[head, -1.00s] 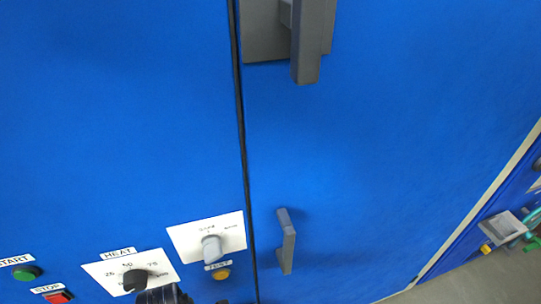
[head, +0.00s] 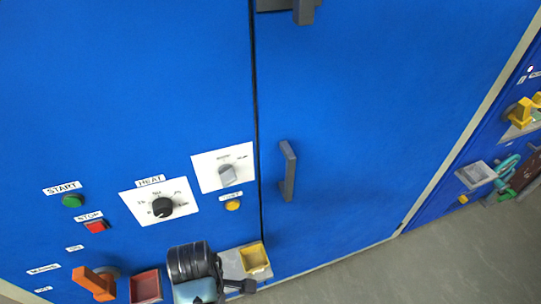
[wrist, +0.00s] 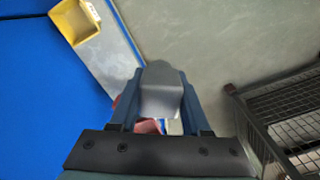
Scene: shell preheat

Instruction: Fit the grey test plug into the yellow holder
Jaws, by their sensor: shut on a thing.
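The grey test plug (wrist: 160,92) is a smooth block with a narrower far end, held between the two blue-grey fingers of my gripper (wrist: 160,98) in the wrist view. The yellow holder (head: 254,258) is a small open box on a pale plate low on the blue cabinet, in the head view. It also shows in the wrist view (wrist: 75,22) at upper left, apart from the plug.
A red open box (head: 146,287) and an orange handle (head: 95,283) are left of my wrist. A grey door handle (head: 288,171) stands out above the holder. A dark wire rack (wrist: 290,120) stands at right in the wrist view. The floor between is clear.

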